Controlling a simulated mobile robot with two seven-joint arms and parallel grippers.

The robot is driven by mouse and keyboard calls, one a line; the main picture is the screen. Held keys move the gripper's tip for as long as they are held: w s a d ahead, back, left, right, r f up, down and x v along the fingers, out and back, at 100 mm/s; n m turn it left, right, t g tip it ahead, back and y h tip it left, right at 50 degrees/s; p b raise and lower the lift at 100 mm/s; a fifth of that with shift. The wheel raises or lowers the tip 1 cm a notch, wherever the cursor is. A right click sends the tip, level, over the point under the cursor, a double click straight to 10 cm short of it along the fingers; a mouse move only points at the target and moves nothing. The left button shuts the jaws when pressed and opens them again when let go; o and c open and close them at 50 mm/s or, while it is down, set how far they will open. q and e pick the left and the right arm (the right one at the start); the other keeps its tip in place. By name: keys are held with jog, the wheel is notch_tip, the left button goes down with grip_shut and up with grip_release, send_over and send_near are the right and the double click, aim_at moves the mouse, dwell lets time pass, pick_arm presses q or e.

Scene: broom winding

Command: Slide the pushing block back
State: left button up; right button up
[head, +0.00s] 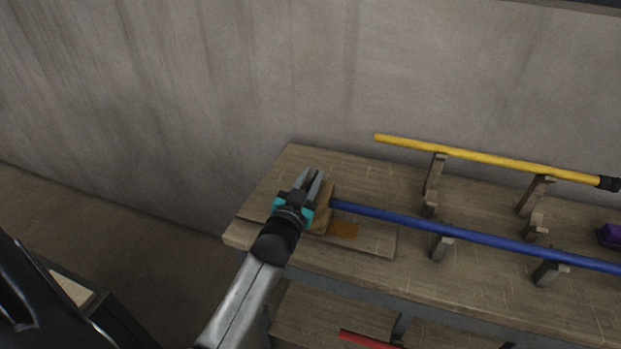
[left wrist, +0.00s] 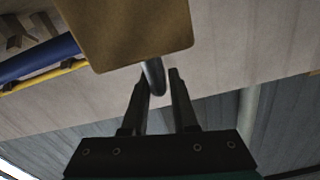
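The pushing block (head: 326,205) is a brown wooden block on a flat board (head: 375,241) at the left end of the workbench. In the left wrist view the block (left wrist: 130,30) fills the top, with a grey metal handle (left wrist: 153,77) sticking out of its edge. My left gripper (head: 313,183) is at the block's left side. In the left wrist view its fingers (left wrist: 160,88) are apart, with the handle's end between their tips; a gap shows beside the right finger. My right gripper is not in view.
A blue broom handle (head: 440,228) lies on wooden supports, its left end at the block. A yellow handle (head: 480,157) rests on supports behind it. A purple object (head: 608,235) is at the right edge. A red stick (head: 365,339) shows on the lower shelf. A concrete wall stands behind.

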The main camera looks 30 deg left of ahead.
pick_arm(q)
grip_shut()
dwell(1.0)
